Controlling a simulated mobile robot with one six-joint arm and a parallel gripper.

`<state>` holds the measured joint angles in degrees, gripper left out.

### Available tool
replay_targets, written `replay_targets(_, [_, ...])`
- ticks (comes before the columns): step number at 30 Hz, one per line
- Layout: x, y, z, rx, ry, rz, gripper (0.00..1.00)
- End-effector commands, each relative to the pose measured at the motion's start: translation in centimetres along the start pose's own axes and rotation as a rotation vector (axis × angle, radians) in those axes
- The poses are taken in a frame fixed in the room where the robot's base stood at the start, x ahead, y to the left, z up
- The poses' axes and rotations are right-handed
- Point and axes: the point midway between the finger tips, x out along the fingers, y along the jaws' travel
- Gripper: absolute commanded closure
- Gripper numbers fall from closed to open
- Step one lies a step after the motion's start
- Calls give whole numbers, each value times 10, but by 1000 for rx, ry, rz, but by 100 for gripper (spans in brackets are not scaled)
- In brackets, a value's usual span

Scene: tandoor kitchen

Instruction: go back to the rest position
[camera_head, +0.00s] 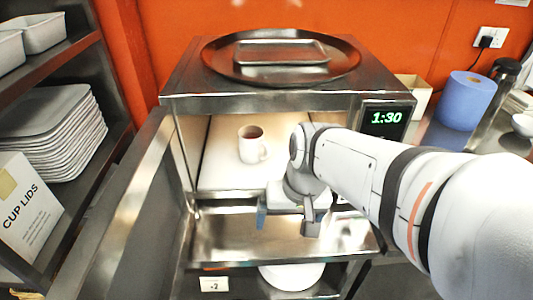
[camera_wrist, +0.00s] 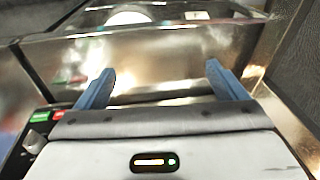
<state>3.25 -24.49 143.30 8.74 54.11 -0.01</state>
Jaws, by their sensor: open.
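My gripper (camera_head: 286,220) is open and empty in the head view, in front of the open microwave and a little below its cavity floor. In the wrist view my gripper (camera_wrist: 160,85) shows two blue fingers spread wide with nothing between them. A white mug (camera_head: 252,145) with dark contents stands upright inside the microwave (camera_head: 200,101), apart from my gripper. My white arm reaches in from the right and hides part of the cavity's right side.
The microwave door (camera_head: 130,205) stands open on the left. A steel shelf (camera_head: 235,240) lies below the cavity, with a white bowl (camera_head: 292,276) beneath. A dark round tray (camera_head: 220,62) rests on top. Stacked trays (camera_head: 55,130) fill the left rack; a blue roll (camera_head: 466,100) stands right.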

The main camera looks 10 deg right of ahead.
Motion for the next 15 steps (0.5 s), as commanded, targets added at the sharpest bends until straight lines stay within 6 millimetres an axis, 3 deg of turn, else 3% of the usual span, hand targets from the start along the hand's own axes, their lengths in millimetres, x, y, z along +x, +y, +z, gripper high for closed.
replay_targets(6, [-16, 9, -8, -153, 108, 108, 8])
replay_targets(15, [-17, 10, -8, -157, 109, 112, 8])
